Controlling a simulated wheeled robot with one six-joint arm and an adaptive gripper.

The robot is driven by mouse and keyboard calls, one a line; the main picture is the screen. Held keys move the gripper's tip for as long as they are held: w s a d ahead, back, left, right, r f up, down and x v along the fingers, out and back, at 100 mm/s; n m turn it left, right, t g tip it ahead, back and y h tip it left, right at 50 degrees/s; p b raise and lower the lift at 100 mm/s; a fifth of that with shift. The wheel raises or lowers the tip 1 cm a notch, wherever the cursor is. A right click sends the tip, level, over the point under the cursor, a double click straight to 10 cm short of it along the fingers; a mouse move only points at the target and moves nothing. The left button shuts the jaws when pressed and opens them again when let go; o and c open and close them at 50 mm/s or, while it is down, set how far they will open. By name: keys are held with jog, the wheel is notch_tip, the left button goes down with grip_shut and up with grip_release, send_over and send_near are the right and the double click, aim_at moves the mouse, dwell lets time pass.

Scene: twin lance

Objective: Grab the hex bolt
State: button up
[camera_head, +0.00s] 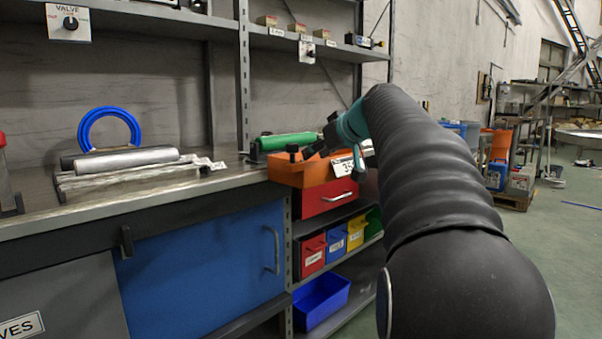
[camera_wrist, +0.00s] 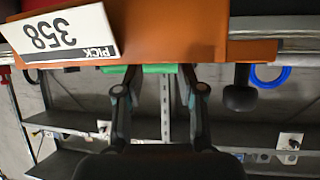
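I cannot make out a hex bolt for certain in either view. A dark upright piece with a wide head (camera_head: 293,151) stands at the orange bin's top edge, and it also shows in the wrist view (camera_wrist: 240,96); I cannot tell whether it is the bolt. The orange bin (camera_head: 297,175) bears a white "PICK 358" label, upside down in the wrist view (camera_wrist: 62,36). My gripper (camera_head: 312,152) is at the bin's top, to the right of the dark piece in the head view. The bin's inside is hidden.
A green cylinder (camera_head: 287,141) lies behind the orange bin. The workbench (camera_head: 215,181) carries a metal roller (camera_head: 127,160) and a blue ring (camera_head: 108,112). A shelf post (camera_head: 243,80) rises behind. A red drawer (camera_head: 325,197) and small coloured bins are below.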

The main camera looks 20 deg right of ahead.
jog(key=x, duration=0.5)
jog(key=shift+a+f, duration=0.2)
jog(key=shift+a, duration=0.15)
jog(key=shift+s, duration=0.1)
grip_shut()
